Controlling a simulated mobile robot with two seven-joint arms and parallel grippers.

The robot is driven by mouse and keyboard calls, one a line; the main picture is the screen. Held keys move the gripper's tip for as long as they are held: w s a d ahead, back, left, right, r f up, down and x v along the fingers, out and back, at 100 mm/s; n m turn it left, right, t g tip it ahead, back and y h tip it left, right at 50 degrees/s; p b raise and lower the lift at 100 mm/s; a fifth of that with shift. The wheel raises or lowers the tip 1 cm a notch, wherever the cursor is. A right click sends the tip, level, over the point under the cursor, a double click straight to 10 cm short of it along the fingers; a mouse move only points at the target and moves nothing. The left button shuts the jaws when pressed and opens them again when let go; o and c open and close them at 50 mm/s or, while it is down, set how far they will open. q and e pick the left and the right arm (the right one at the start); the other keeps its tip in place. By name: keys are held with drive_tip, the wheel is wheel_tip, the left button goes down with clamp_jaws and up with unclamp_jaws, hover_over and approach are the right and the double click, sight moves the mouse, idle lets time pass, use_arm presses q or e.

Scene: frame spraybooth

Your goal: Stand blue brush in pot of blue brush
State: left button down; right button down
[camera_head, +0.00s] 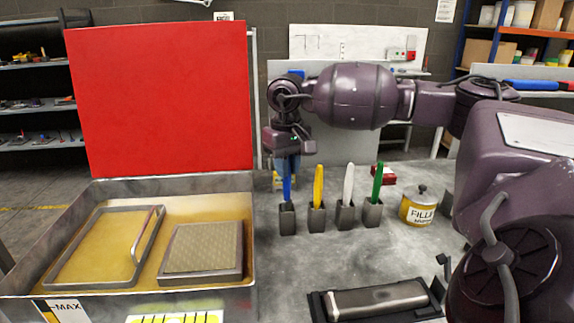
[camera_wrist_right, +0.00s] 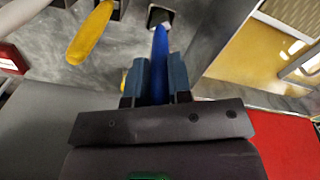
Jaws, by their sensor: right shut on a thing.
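The blue brush (camera_head: 287,188) is upright, its lower end at the mouth of the leftmost dark grey pot (camera_head: 287,220). My right gripper (camera_head: 286,166) is above that pot and shut on the upper part of the brush. In the right wrist view the blue brush (camera_wrist_right: 160,60) runs from between the fingers (camera_wrist_right: 160,82) to the dark opening of its pot (camera_wrist_right: 159,13). How deep the brush sits in the pot is hidden. My left gripper is not in view.
Yellow (camera_head: 318,186), white (camera_head: 348,183) and green (camera_head: 377,182) brushes stand in pots to the right. A filler tin (camera_head: 418,206) is beyond them. A metal tray (camera_head: 246,275) with frames lies left, before a red panel (camera_head: 160,95). A dark tool (camera_head: 380,298) lies in front.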

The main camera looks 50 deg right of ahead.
drive_tip(key=shift+f+b, duration=0.3)
drive_tip(key=shift+f, duration=0.7)
idle(0.5)
drive_tip(key=c, duration=1)
unclamp_jaws()
drive_tip(key=shift+o, duration=0.2)
wheel_tip(320, 180, up, 11)
drive_tip(key=shift+f+p, duration=0.1)
drive_tip(key=shift+p, duration=0.2)
